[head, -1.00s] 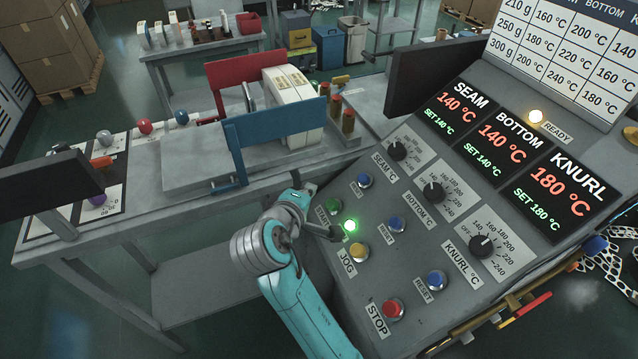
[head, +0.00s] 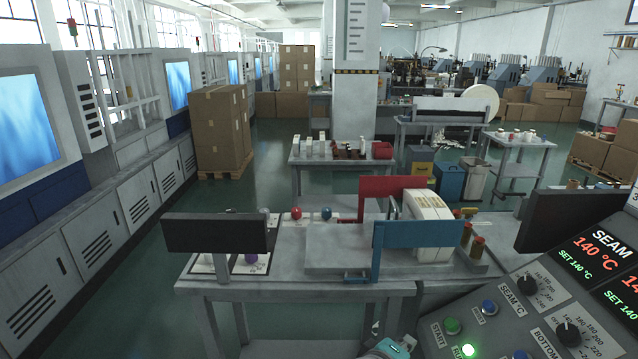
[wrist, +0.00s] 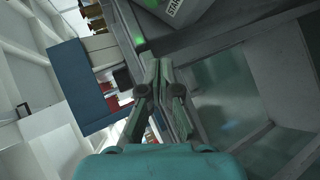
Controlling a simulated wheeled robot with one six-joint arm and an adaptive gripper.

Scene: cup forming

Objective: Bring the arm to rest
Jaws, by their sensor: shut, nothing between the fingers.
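My gripper (wrist: 157,66) is shut and empty in the wrist view, with its fingertips together. A small green light (wrist: 139,40) glows just beyond the fingertips in that view; I cannot tell the distance from them. In the head view only a teal piece of my arm shows at the bottom edge, and my gripper is out of that picture. The control panel (head: 493,333) is at the lower right, with a green START button (head: 452,326) and a lit green button (head: 468,350) below it.
A grey bench (head: 300,285) with a blue bracket (head: 418,234), a red bracket (head: 385,186) and a white block stands ahead. A dark screen (head: 565,220) rises beside the panel. The wrist view shows a blue panel (wrist: 72,85) on the left. Open floor lies left of the bench.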

